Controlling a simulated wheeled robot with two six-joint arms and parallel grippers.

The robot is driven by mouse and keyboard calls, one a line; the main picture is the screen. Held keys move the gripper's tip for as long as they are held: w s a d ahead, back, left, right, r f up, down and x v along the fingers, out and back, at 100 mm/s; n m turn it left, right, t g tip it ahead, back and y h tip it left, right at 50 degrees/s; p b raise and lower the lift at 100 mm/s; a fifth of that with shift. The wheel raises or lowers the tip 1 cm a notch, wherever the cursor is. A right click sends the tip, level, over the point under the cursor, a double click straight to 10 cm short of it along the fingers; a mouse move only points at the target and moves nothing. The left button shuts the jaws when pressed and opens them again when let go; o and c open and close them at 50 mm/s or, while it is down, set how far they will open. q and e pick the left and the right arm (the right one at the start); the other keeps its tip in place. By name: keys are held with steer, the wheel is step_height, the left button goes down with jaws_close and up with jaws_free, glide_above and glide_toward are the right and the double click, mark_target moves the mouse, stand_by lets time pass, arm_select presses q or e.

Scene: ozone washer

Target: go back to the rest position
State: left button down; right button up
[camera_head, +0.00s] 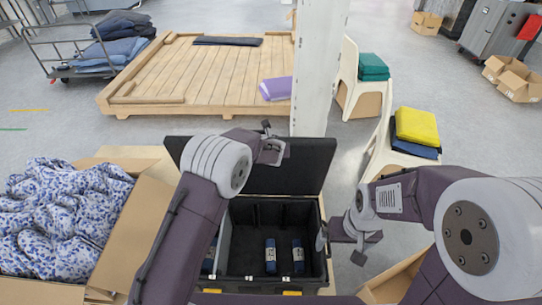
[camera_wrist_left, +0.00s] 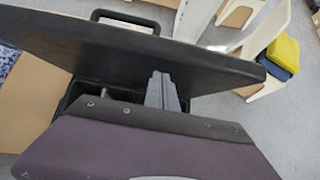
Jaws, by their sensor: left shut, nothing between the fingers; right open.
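My left arm reaches up across the head view over the black case. Its gripper (camera_head: 268,128) is in front of the raised black lid (camera_head: 305,158), small and partly hidden by its own wrist. In the left wrist view its grey fingers (camera_wrist_left: 162,88) are together with nothing between them, and the lid stands close beyond them. My right gripper (camera_head: 349,240) is at the right side of the case (camera_head: 250,215), low and near its rim. It is open, and I see nothing held in it.
Blue packs (camera_head: 270,257) lie in the case. A carton of blue-patterned cloth (camera_head: 62,215) stands left. A chair with a yellow folded cloth (camera_head: 416,127) stands right. A white post (camera_head: 318,70) and a wooden platform (camera_head: 205,75) are behind. Grey floor is free between them.

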arm_select(q)
steer(key=a+r, duration=0.3)
steer(key=r, duration=0.5)
steer(key=s+a+r+n+y, duration=0.1)
steer(key=s+a+r+n, duration=0.15)
steer(key=a, duration=0.25)
steer(key=s+a+r+n+y, duration=0.1)
steer(key=s+a+n, duration=0.15)
steer(key=a, duration=0.35)
steer(key=s+a+f+n+g, duration=0.3)
steer(key=s+n, duration=0.6)
steer(key=s, duration=0.1)
steer(key=s+a+f+n+g, duration=0.2)
steer(key=s+a+f+n, duration=0.15)
steer(key=s+n, duration=0.6)
steer(key=s+d+f+n+g+h, duration=0.2)
steer(key=s+d+f+n+g, duration=0.1)
steer(key=s+n, duration=0.7)
steer(key=shift+s+d+f+n+p, duration=0.35)
steer(key=shift+d+n+p, duration=0.1)
steer(key=shift+n, duration=1)
